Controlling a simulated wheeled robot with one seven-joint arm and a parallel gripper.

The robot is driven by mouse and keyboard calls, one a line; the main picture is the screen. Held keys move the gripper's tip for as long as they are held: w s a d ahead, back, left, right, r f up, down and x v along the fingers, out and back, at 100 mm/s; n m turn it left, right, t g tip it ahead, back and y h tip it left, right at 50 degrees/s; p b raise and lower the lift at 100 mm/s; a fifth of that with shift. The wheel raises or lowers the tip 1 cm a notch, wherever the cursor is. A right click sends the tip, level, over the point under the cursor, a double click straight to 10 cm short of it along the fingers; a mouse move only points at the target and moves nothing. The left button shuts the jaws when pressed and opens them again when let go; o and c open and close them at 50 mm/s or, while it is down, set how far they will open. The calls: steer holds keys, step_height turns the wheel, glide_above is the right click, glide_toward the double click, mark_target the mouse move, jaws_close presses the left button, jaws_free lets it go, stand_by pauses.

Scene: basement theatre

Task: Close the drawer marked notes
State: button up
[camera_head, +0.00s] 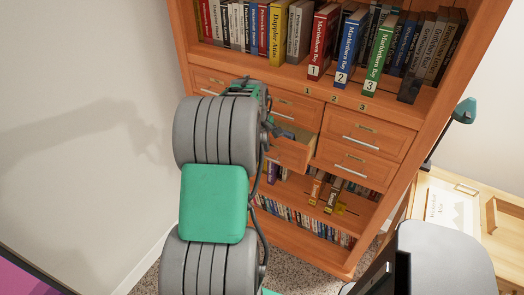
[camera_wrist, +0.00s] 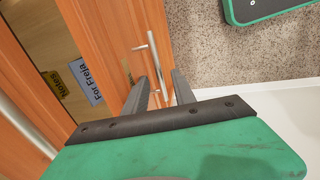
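One drawer (camera_head: 291,155) of the wooden bookcase stands pulled out in the head view, with something bluish inside. In the wrist view its wooden front (camera_wrist: 105,35) carries a silver bar handle (camera_wrist: 153,58). A blue item marked "For Freja" (camera_wrist: 86,81) and a yellowish item marked "Notes" (camera_wrist: 56,84) show in the open space behind the front. My gripper (camera_wrist: 161,82) is open, its fingers apart on either side of the handle's lower end. Whether they touch it I cannot tell. No readable drawer label shows.
The bookcase (camera_head: 425,108) holds numbered books above and more books below. Other drawers, such as the right one (camera_head: 363,133), are shut. A desk (camera_head: 425,195) with a green lamp (camera_head: 464,110) stands at right. A wall (camera_head: 90,60) is close on the left.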

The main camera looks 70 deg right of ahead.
step_height(320, 180, up, 8)
steer(key=a, duration=0.1)
steer(key=shift+a+f, duration=0.15)
steer(key=shift+a, duration=0.1)
